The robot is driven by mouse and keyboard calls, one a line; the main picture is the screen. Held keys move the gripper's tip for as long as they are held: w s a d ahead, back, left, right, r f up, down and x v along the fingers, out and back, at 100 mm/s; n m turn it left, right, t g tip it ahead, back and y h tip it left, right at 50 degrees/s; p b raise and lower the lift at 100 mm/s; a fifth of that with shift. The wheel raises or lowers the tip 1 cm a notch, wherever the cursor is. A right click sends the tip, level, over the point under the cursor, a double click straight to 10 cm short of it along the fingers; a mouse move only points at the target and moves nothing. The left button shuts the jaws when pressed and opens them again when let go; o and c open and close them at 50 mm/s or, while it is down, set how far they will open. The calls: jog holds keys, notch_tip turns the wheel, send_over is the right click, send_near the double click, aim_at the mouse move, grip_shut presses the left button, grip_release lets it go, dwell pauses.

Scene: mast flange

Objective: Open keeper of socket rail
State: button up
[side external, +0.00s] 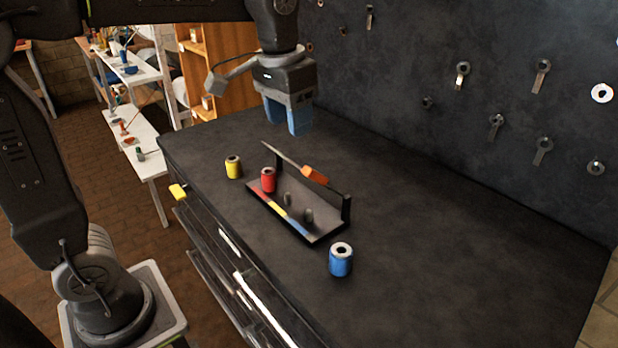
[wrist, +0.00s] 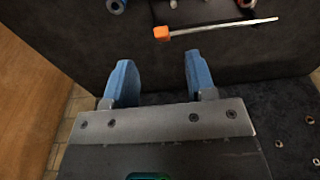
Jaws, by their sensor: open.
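The socket rail (side external: 262,207) is a dark tray on the bench with a red, yellow and blue strip along its front. A red socket (side external: 268,180) stands at its left end, and bare pegs (side external: 308,215) show beside it. The keeper (side external: 285,157) is a thin bar with an orange grip (side external: 314,175), running along the rail's back to a dark post at the right; whether it is latched I cannot tell. In the wrist view the orange grip (wrist: 161,33) lies beyond my fingertips. My gripper (side external: 287,127) is open and empty, above and behind the rail, apart from the keeper.
A yellow socket (side external: 233,167) stands left of the rail and a blue socket (side external: 341,260) stands in front of its right end. The dark bench top (side external: 440,230) is clear to the right. A dark wall with hung tools (side external: 540,75) rises behind.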

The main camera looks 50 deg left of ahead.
jog(key=shift+g, duration=0.6)
jog(key=w+f, duration=0.1)
jog(key=f, duration=0.3)
jog(key=w+f, duration=0.2)
jog(key=f, duration=0.3)
jog(key=w+f, duration=0.1)
jog(key=f, duration=0.4)
jog(key=shift+w+d, duration=0.15)
jog(key=shift+c, duration=0.5)
grip_shut()
